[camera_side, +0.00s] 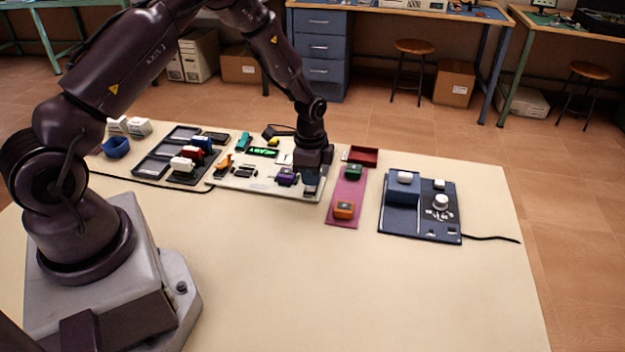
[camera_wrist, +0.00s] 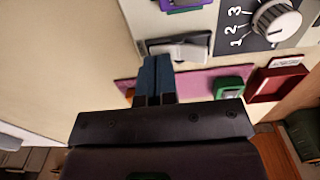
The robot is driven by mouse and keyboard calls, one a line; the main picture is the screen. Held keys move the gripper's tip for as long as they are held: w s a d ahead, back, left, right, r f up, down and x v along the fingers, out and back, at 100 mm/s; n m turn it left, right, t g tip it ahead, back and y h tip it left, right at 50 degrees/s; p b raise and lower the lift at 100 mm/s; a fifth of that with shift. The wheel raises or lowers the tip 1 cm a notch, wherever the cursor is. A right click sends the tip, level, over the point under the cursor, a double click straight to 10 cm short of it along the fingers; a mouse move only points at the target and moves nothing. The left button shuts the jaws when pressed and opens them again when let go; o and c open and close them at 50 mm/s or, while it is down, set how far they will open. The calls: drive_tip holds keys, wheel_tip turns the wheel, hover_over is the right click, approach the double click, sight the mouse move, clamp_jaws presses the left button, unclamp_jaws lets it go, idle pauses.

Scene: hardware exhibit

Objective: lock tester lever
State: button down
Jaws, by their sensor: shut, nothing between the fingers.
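The tester is a white board (camera_side: 262,184) on the table with several fittings on it. In the wrist view a pale grey-white lever-like part (camera_wrist: 190,46) lies on the board; I take it to be the lever, but cannot tell whether it is locked. My gripper (camera_side: 310,190) is over the board's right end, pointing down. In the wrist view its blue fingers (camera_wrist: 156,62) are shut together and empty, with the tips beside the left end of this part. I cannot tell whether they touch it. My gripper hides this part in the side view.
A numbered dial (camera_wrist: 278,20) and a purple block (camera_side: 287,176) are near the fingers. A pink strip (camera_side: 346,189) with green (camera_side: 353,171) and orange (camera_side: 344,210) blocks lies to the right, then a dark blue panel (camera_side: 405,222). The table front is clear.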

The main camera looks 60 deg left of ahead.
drive_tip(key=shift+r, duration=3.2)
wheel_tip(320, 180, up, 6)
drive_tip(key=t, duration=0.2)
hover_over(312, 188)
drive_tip(key=w, duration=0.2)
drive_tip(key=d+r+t, duration=0.1)
drive_tip(key=d+r, duration=0.2)
drive_tip(key=r, duration=0.6)
drive_tip(key=s+d+r+t+y, duration=0.15)
drive_tip(key=s+d+r, duration=0.25)
drive_tip(key=s+r, duration=0.45)
drive_tip(key=s+d+r+n+t+h, duration=0.1)
drive_tip(key=s+r+n, duration=0.15)
drive_tip(key=s, duration=0.25)
drive_tip(key=s+d+r+n+t, duration=0.1)
drive_tip(key=s+d+r+n, duration=0.1)
drive_tip(key=s+r, duration=0.3)
drive_tip(key=s+f+n, duration=0.4)
drive_tip(key=s+f, duration=0.1)
drive_tip(key=s, duration=0.1)
drive_tip(key=shift+f+g, duration=0.3)
drive_tip(key=shift+g, duration=0.15)
